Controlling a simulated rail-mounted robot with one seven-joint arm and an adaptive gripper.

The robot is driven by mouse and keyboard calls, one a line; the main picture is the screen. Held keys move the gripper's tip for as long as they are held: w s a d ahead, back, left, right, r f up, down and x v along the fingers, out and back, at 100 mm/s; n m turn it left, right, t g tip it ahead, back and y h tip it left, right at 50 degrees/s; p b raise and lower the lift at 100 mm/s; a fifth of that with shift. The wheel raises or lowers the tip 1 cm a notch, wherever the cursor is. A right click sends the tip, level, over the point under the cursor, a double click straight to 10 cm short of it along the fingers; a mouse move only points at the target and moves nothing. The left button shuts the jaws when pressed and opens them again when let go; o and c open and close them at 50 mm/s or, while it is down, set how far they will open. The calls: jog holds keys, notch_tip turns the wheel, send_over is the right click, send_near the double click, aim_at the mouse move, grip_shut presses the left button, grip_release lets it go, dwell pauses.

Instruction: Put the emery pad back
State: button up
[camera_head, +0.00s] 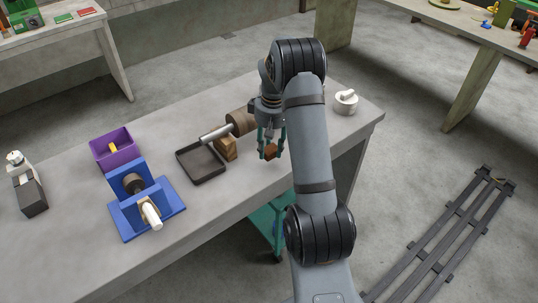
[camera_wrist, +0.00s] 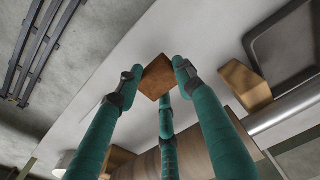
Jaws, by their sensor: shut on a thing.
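A small brown block, which looks like the emery pad (camera_head: 270,152), is held between the teal fingertips of my gripper (camera_head: 270,145). In the wrist view the pad (camera_wrist: 158,77) sits tilted between the fingertips of my gripper (camera_wrist: 157,72), with a third finger below it. My gripper is shut on the pad, near the front edge of the grey bench (camera_head: 80,250). I cannot tell how far the pad is above the bench top. It is right of a dark shallow tray (camera_head: 202,180) and a wooden block (camera_head: 227,148).
A metal rod with a brown cylinder (camera_head: 240,121) lies behind the wooden block. A white round pot (camera_head: 346,104) stands at the right end. Bare bench surrounds the pad.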

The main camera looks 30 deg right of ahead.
aim_at(269, 157)
jog(key=shift+a+f+p, duration=0.1)
jog(key=shift+f+p, duration=0.3)
jog(key=shift+f, duration=1.7)
jog(key=shift+f, duration=0.2)
jog(key=o, duration=1)
jog(key=shift+r, duration=0.1)
jog(key=shift+o, duration=0.2)
jog(key=r, duration=1.2)
jog(key=shift+s+r, duration=0.15)
jog(key=shift+s, duration=0.1)
